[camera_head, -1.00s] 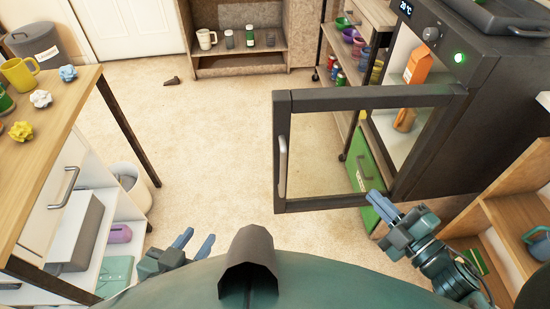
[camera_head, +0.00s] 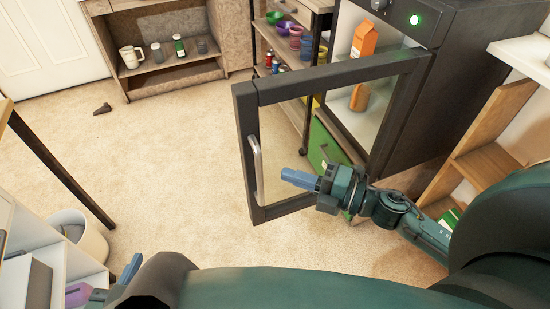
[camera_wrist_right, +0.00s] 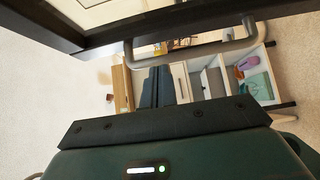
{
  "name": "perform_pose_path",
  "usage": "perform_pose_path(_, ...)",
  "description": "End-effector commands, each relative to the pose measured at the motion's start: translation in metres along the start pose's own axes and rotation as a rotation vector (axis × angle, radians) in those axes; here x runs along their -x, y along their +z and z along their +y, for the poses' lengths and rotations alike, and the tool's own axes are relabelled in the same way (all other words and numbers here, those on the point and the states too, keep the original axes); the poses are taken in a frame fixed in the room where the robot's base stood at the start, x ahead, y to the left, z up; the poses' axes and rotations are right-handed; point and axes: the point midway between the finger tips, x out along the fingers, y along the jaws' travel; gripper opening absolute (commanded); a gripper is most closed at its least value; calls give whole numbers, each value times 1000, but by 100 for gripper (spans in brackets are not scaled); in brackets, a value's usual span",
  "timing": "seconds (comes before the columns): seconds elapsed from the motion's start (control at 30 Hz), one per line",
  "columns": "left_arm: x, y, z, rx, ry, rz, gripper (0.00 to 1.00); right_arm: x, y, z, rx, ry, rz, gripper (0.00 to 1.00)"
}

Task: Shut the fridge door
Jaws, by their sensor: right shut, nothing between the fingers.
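The fridge (camera_head: 440,90) stands at the right. Its door (camera_head: 345,75) is swung wide open, a dark frame around a clear pane. The silver door handle (camera_head: 256,160) is on the frame's left side. My right gripper (camera_head: 286,175) is shut and empty, pointing left across the lower part of the door, to the right of the handle. In the right wrist view its fingers (camera_wrist_right: 158,88) are together, with the handle (camera_wrist_right: 195,50) and door frame (camera_wrist_right: 100,38) above them. I cannot tell whether it touches the door. My left gripper (camera_head: 130,270) shows only partly at the lower left.
An orange carton (camera_head: 363,40) and a brown bottle (camera_head: 359,97) are inside the fridge. A shelf rack with bowls (camera_head: 295,38) stands behind the door. A wooden shelf (camera_head: 485,160) is at the right. The floor (camera_head: 170,150) left of the door is mostly clear.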

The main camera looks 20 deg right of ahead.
Motion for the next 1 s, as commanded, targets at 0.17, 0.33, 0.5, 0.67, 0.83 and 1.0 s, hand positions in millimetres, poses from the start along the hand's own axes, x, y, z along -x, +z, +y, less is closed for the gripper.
perform_pose_path(0.17,0,1,0,0,0,0,33,-33,5,1,4,3,-1,0)
perform_pose_path(0.33,-2,3,1,-6,2,-1,33,-47,20,0,2,1,-1,0)
perform_pose_path(0.5,-2,4,1,-9,4,-3,33,-54,27,0,0,1,-1,0)
perform_pose_path(0.67,-3,4,2,-11,4,-4,33,-55,28,0,-1,0,0,0)
perform_pose_path(0.83,-3,4,2,-11,5,-4,33,-55,28,0,-1,0,0,0)
perform_pose_path(1.0,-2,3,2,-9,5,-4,33,-58,30,1,-1,1,-10,0)
